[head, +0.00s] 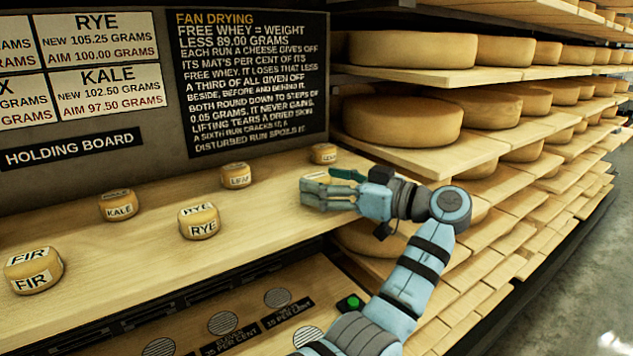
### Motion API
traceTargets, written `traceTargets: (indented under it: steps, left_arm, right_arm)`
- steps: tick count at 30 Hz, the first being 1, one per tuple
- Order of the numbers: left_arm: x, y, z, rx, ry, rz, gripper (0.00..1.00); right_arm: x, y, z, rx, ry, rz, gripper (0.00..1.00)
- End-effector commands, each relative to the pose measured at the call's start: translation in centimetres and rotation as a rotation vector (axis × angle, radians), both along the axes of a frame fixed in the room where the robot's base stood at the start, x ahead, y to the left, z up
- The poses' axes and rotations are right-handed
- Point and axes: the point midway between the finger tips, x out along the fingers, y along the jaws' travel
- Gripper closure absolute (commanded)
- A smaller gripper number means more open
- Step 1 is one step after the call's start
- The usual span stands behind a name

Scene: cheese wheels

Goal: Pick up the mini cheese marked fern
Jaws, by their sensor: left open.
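My left gripper (328,190) is open over the holding board, with its fingers pointing left. A small pale-topped cheese (313,177) shows partly at its fingertips; the fingers hide most of it and I cannot read its label. I cannot tell whether they touch it. No readable label says fern. The other mini cheeses on the board are marked FIR (33,271), KALE (118,206) and RYE (199,222). Two more, a back-middle cheese (236,176) and a far cheese (323,153), have labels too small to read surely. My right gripper is not in view.
The wooden holding board (110,255) has free room between the cheeses. A dark sign wall (165,150) rises behind it. Shelves of large cheese wheels (403,122) stand at the right. Below the front edge is a panel with round vents and a green button (351,303).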

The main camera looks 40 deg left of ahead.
Motion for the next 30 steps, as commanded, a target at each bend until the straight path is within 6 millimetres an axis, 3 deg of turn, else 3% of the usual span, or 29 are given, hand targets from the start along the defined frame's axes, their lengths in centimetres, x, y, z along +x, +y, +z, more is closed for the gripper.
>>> traceTargets:
  steps: [3,10,20,30]
  left_arm:
    - [-0.25,1.69,0.11,0.000,-0.001,0.001,0.27]
    - [-0.31,1.64,0.08,0.002,-0.001,-0.001,0.28]
    - [-0.30,1.65,0.08,0.001,-0.001,-0.001,0.81]
    - [-0.28,1.61,0.70,0.001,-0.003,-0.001,0.82]
  right_arm:
    - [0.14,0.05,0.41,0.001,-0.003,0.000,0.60]
    - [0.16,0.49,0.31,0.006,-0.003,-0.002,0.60]
    - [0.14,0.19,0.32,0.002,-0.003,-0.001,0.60]
    - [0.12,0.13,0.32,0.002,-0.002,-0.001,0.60]
